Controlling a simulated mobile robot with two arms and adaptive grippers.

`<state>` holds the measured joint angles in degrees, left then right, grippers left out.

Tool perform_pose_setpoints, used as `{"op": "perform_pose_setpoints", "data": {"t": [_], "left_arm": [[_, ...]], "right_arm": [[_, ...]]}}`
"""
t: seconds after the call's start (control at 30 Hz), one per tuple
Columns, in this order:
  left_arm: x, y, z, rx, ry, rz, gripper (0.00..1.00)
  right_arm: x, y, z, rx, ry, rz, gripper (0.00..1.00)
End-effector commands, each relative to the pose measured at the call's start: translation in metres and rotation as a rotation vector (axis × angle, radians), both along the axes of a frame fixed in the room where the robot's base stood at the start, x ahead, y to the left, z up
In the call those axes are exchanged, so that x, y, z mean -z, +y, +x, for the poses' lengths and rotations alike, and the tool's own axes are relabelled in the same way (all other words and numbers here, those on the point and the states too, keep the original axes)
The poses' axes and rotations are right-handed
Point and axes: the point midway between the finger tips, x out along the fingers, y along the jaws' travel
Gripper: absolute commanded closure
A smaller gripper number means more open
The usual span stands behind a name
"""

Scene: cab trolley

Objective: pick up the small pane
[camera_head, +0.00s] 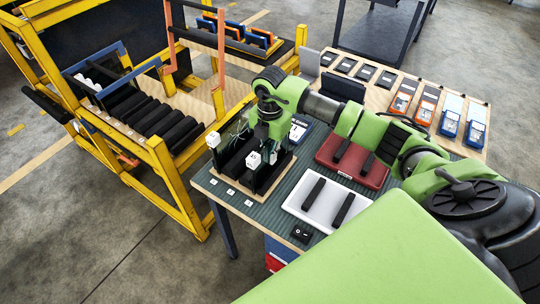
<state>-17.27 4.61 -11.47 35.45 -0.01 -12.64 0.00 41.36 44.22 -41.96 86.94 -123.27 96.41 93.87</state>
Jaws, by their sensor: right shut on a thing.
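My right gripper (258,148) points down over a wooden stand (277,178) with dark slots and white-tagged posts, at the left end of the worktable (232,208). It is shut on a thin thing that I take to be the small pane. The pane itself can hardly be made out among the dark fingers, posts and slots, so I cannot tell whether it is clear of the stand. My left gripper is not in view.
A yellow trolley (165,180) with black rollers stands to the left. A white tray (328,204) and a red tray (352,163) lie right of the stand. A wooden board (386,83) with several dark, orange and blue devices lies behind.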

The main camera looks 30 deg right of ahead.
Motion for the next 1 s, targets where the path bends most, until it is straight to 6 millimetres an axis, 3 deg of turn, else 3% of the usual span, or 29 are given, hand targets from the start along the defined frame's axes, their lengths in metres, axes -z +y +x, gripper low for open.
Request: {"op": "perform_pose_setpoints", "data": {"t": [0.23,0.4,0.67,0.77,1.0], "left_arm": [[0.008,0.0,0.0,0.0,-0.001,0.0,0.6],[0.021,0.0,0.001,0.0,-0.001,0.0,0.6],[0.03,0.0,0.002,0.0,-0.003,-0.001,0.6],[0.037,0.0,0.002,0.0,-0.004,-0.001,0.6],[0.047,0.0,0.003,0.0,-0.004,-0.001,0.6]], "right_arm": [[-0.011,-0.001,0.002,0.0,-0.006,-0.001,1.0],[-0.032,0.0,0.001,0.0,-0.008,0.0,1.0],[-0.069,0.012,-0.029,-0.003,-0.008,-0.001,1.0],[-0.09,0.018,-0.045,-0.004,-0.009,-0.002,1.0],[-0.112,0.036,-0.091,-0.003,-0.006,-0.003,1.0]]}}
